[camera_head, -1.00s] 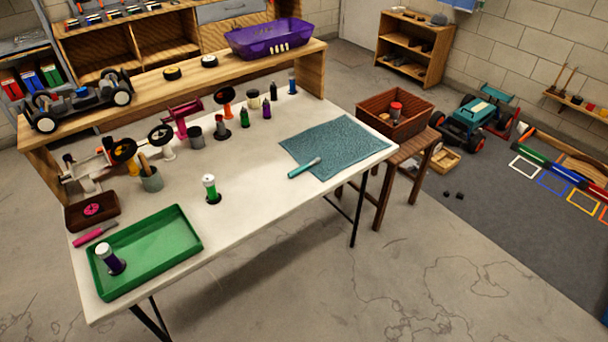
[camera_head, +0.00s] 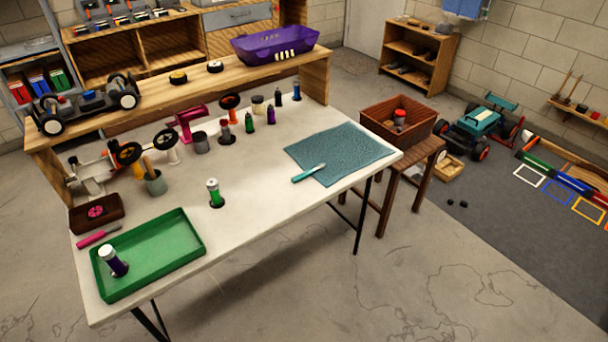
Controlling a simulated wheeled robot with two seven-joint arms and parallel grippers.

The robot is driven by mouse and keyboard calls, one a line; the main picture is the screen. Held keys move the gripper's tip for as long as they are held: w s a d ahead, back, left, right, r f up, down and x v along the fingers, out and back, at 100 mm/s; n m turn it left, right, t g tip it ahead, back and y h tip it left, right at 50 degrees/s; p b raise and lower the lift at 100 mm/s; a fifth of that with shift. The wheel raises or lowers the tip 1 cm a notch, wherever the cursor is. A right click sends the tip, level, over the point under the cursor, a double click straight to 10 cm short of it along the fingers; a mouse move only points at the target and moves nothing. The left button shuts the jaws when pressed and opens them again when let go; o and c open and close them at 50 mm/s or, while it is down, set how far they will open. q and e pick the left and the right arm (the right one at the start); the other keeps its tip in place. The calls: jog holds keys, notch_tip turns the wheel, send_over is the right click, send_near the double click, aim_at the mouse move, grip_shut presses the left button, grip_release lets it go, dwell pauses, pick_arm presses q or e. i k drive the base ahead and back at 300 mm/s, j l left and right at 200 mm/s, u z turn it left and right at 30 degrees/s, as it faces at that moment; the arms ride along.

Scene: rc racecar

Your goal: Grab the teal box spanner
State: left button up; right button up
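A teal, slim, rod-like tool (camera_head: 308,173), which looks like the box spanner, lies at the left front edge of a teal cloth mat (camera_head: 345,148). The mat lies on the right part of the white workbench (camera_head: 262,215). Nothing covers the tool. Neither of my grippers shows in the head view.
A green tray (camera_head: 165,262) with a purple, white-capped bottle (camera_head: 113,261) fills the bench's front left. A green bottle (camera_head: 215,194) stands mid-bench. Bottles and tools line the back below a wooden shelf (camera_head: 190,92). A brown crate (camera_head: 385,128) sits on a stool at the right.

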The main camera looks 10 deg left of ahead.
aim_at(304, 175)
jog(key=i+l+u, duration=0.15)
jog(key=u, duration=0.65)
jog(key=i+l+u, duration=0.2)
jog(key=l, duration=0.15)
jog(key=i+l+u, duration=0.15)
jog(key=l, duration=0.2)
jog(key=l+u, duration=0.2)
jog(key=l, duration=0.2)
jog(key=i+l+u, duration=0.2)
jog(key=l, duration=0.2)
jog(key=i+l, duration=0.1)
jog(key=l, duration=0.55)
jog(key=i+l, duration=0.1)
jog(key=l, duration=0.55)
